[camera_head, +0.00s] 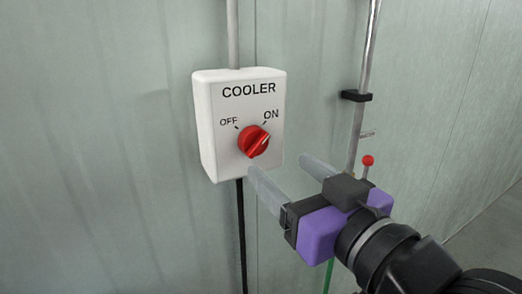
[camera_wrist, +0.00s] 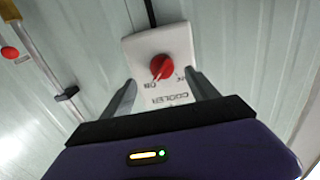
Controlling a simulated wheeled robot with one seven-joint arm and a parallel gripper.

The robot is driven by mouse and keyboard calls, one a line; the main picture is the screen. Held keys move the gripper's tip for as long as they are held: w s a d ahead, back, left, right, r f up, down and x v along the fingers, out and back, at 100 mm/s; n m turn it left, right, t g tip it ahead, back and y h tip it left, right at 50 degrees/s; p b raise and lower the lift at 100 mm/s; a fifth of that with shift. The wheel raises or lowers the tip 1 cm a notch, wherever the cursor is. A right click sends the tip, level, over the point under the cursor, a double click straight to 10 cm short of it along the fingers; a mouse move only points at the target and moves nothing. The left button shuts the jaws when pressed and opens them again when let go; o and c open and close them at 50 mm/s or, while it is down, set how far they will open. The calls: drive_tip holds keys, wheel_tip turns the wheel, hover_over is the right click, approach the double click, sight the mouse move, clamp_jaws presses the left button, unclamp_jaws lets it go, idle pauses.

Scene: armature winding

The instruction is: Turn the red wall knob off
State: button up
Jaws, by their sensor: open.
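The red knob (camera_head: 253,140) is on the front of a white box (camera_head: 222,135) labelled COOLER, mounted on the wall. OFF is marked at the knob's upper left and ON at its upper right. The knob's pale pointer line slants up and right, toward ON. My gripper (camera_head: 282,174) is open and empty, just below and to the right of the knob, apart from it. In the wrist view the knob (camera_wrist: 163,67) shows beyond and between the two fingers (camera_wrist: 165,100), and the box appears upside down. The jaws touch nothing that I can see.
A metal pipe (camera_head: 365,70) with a black clamp runs down the wall at the right. A small red ball-topped lever (camera_head: 367,161) shows by my gripper. A grey conduit (camera_head: 232,35) enters the box from above, and a black cable (camera_head: 241,235) hangs below it.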

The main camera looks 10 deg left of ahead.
sight(260, 148)
drive_tip(key=shift+r+p+x, duration=0.15)
drive_tip(key=shift+p+x, duration=0.15)
drive_tip(key=shift+x, duration=1.7)
drive_tip(key=shift+r+p+x, duration=0.15)
drive_tip(key=shift+p+x, duration=0.1)
drive_tip(key=shift+x, duration=1.75)
drive_tip(key=shift+s+a, duration=0.1)
drive_tip(key=c, duration=1.4)
